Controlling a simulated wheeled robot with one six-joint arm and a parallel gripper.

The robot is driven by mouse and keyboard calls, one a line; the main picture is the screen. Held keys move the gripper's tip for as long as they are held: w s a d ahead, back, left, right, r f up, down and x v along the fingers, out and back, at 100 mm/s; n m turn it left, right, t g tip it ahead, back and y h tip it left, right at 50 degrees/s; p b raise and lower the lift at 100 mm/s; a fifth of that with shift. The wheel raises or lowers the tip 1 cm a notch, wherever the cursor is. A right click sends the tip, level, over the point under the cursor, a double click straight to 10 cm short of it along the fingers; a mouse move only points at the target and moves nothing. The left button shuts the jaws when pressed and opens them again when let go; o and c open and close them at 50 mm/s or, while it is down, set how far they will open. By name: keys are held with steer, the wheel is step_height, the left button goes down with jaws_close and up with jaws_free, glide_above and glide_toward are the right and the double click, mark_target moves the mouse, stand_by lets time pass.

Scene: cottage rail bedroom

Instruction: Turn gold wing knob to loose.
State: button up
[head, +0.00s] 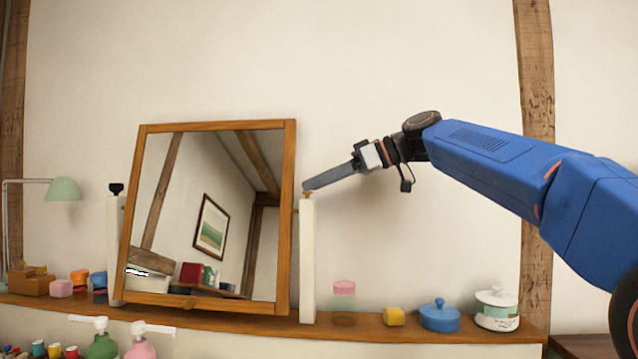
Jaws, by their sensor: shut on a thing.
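The gold wing knob (308,194) sits on top of the white post at the right side of the tilting mirror (205,215). Only a small gold part of it shows under my fingertips. My gripper (306,186) reaches in from the right, slanting down to the left, and is shut on the knob. The fingers hide most of the knob, so I cannot tell which way its wings point. A black knob (116,189) tops the white post at the mirror's left side. The mirror has a wooden frame with a small knob at its lower edge.
The wooden shelf (370,332) holds a pink-and-clear jar (344,290), a yellow block (394,316), a blue lidded pot (439,315) and a white lidded pot (496,309) on the right. A green lamp (62,189) and small boxes stand left. Pump bottles (102,342) are below. The wall above is clear.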

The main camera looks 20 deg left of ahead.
steer(key=shift+w+n+g, duration=0.15)
steer(key=shift+n+g, duration=0.35)
steer(key=shift+g, duration=0.1)
steer(key=o, duration=1)
steer(key=shift+o, duration=0.2)
steer(key=v, duration=1.7)
steer(key=shift+r, duration=0.25)
steer(key=shift+d, duration=0.1)
steer(key=shift+c, duration=0.6)
